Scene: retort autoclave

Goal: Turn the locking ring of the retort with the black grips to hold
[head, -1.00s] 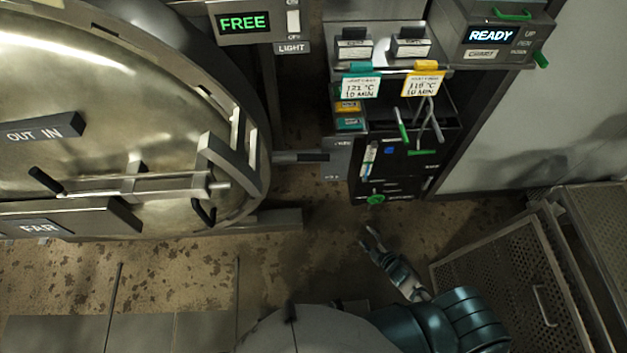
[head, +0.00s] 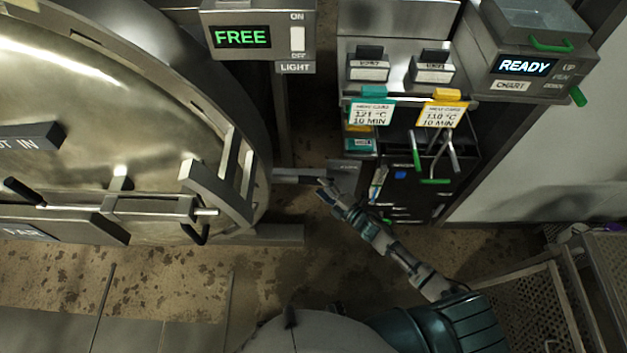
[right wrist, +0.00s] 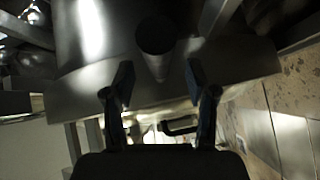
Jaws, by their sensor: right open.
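The retort's large round metal door (head: 110,110) fills the left of the head view, with the locking ring (head: 238,120) curving around its right edge. A bar with a black grip (head: 300,180) sticks out to the right from the ring. Black-ended handles (head: 22,191) also show on the door front. My right gripper (head: 325,188) is open at the outer end of that bar. In the right wrist view, the dark round end of the grip (right wrist: 156,35) shows ahead of my open fingers (right wrist: 159,76), between their lines; contact cannot be told. My left gripper is not in view.
A box reading FREE (head: 258,37) hangs above the ring. A rack with cards and tools (head: 405,105) stands just right of my right gripper, with a READY recorder (head: 525,65) above. Perforated crates (head: 510,310) stand at lower right. Stained floor lies below.

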